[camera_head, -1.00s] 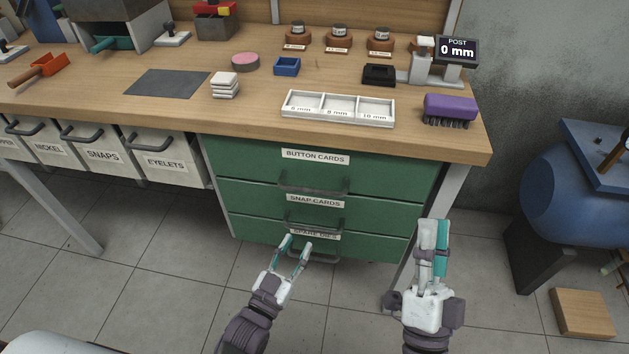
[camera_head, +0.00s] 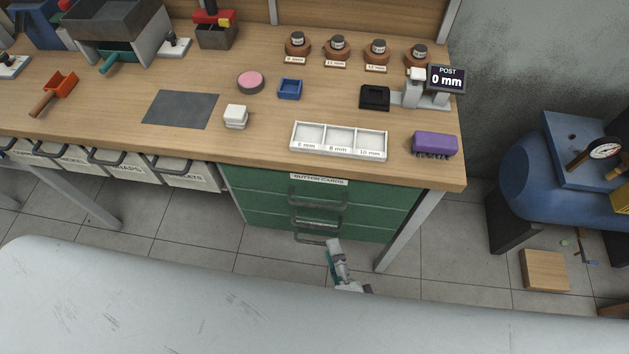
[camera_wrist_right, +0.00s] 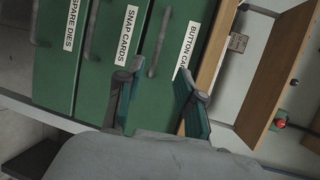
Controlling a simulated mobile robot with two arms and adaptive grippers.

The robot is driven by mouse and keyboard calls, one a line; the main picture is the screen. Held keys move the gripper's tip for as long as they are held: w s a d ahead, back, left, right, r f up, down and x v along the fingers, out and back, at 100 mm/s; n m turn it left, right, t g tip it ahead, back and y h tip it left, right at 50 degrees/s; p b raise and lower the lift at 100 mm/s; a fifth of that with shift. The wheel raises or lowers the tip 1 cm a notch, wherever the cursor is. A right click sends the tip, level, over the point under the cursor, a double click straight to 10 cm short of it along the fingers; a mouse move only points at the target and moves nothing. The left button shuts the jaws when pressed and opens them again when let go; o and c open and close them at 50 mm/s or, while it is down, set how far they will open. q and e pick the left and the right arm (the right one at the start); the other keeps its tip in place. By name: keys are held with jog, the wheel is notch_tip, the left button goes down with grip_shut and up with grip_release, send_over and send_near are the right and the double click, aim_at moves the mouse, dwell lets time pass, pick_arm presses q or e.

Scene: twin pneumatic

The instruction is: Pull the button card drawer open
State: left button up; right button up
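The green button card drawer (camera_head: 275,184) is the top one of the stack under the bench and looks shut. Its white label shows at the bench edge. Its grey bar handle (camera_wrist_right: 160,42) lies ahead of my right gripper, roughly in line with the gap between the fingers. My right gripper (camera_wrist_right: 157,75) is open, with teal pads and nothing seen between them. In the head view it (camera_head: 332,247) is low in front of the stack, partly hidden by a pale smooth part of mine. My left gripper is not in view.
The wooden bench top (camera_head: 265,140) overhangs the stack. A bench leg (camera_head: 405,232) stands to the right, and a blue machine (camera_head: 535,175) beyond it.

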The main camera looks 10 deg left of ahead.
aim_at(317, 205)
jog(key=x, duration=1.3)
jog(key=shift+w+a+f, duration=0.15)
jog(key=shift+w+f, duration=0.05)
grip_shut()
